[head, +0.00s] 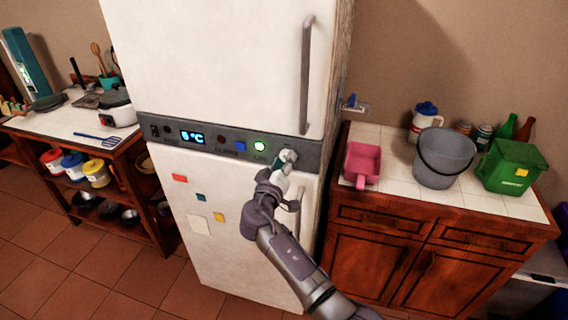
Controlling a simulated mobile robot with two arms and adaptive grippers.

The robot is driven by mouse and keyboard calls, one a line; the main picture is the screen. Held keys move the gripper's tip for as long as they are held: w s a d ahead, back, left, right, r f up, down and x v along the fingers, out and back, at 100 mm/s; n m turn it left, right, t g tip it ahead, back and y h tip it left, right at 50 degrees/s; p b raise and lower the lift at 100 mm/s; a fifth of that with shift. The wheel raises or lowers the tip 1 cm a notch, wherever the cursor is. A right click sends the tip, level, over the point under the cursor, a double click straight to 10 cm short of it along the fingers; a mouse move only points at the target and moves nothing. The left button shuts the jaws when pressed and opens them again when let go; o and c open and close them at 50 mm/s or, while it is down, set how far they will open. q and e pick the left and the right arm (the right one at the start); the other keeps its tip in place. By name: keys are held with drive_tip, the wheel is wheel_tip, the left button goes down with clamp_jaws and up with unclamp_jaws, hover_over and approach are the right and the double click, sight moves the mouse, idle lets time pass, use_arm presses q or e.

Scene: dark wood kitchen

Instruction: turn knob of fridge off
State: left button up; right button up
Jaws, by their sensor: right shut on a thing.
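The white fridge (215,70) stands in the middle of the head view, tilted in the picture. A dark control panel (212,141) runs across it between the upper and lower doors. The panel has a display (193,138) reading about 5 °C and a green lit light (260,146). My right gripper (285,161) reaches up from the lower right to the panel's right end. It is shut on the fridge knob there, and its fingers hide most of the knob, so its angle cannot be told. My left gripper is not in view.
A vertical handle (307,75) is on the upper door, above my right gripper. The right counter (395,195) holds a pink scoop (362,163), a grey bucket (444,158) and a green bin (511,167). A shelf unit with cookware stands left. The tiled floor (60,255) is clear at the lower left.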

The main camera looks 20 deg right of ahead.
drive_tip(key=n, duration=0.2)
drive_tip(key=shift+n+b, duration=0.35)
drive_tip(key=shift+n, duration=0.05)
drive_tip(key=n, duration=0.3)
drive_tip(key=shift+r+n, duration=0.1)
drive_tip(key=shift+n, duration=0.2)
drive_tip(key=n, duration=0.2)
drive_tip(key=shift+n, duration=0.4)
drive_tip(key=n+p, duration=0.1)
drive_tip(key=n, duration=0.2)
drive_tip(key=shift+r+n+p, duration=0.1)
drive_tip(key=shift+n+p, duration=0.2)
drive_tip(key=shift+p, duration=0.1)
drive_tip(key=n+p, duration=0.2)
drive_tip(key=n, duration=0.2)
drive_tip(key=shift+r+n, duration=0.1)
drive_tip(key=shift+n, duration=0.2)
drive_tip(key=n+p, duration=0.2)
drive_tip(key=n, duration=0.2)
drive_tip(key=shift+p, duration=0.4)
drive_tip(key=n+p, duration=0.1)
drive_tip(key=n, duration=0.2)
drive_tip(key=shift+n+p, duration=0.95)
drive_tip(key=shift+n, duration=0.95)
